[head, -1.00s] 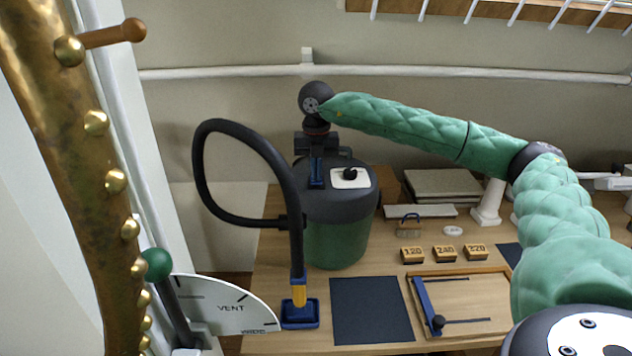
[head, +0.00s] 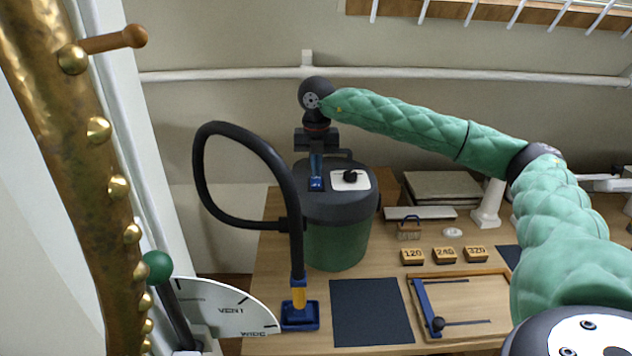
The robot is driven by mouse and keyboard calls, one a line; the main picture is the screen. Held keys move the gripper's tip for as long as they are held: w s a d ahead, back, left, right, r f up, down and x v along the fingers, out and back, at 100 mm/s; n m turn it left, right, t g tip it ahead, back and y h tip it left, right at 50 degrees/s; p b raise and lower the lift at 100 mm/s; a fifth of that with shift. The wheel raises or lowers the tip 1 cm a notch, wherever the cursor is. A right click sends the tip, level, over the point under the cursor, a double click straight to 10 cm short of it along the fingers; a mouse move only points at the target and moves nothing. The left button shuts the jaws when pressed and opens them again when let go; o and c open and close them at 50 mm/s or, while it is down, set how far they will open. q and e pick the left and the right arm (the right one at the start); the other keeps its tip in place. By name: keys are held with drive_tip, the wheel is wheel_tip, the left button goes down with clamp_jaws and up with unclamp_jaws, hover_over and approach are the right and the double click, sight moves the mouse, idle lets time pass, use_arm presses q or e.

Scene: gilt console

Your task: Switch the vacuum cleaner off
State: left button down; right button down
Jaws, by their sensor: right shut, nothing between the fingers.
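The vacuum cleaner is a canister with a green body (head: 335,247) and a dark grey lid (head: 335,208), upright on the table. A small blue switch (head: 316,185) sits on the lid's left part; which way it is tipped is too small to tell. Right of it is a white plate with a black knob (head: 351,176). My right gripper (head: 316,174) points down just above the blue switch, with its blue fingers shut and empty. I cannot tell whether the fingertips touch the switch. A black hose (head: 250,140) loops left to a blue floor nozzle (head: 300,315). My left gripper is not in view.
A brass column (head: 75,170) with knobs and a vent lever with a green ball (head: 157,266) stand at left. Number blocks (head: 444,256), a dark mat (head: 371,311) and a wooden frame (head: 460,275) lie on the table. A white pipe (head: 420,74) crosses the wall behind.

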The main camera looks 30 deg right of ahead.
sight(317, 184)
drive_tip(key=shift+r+p, duration=0.65)
drive_tip(key=shift+r, duration=1.7)
drive_tip(key=shift+f, duration=0.1)
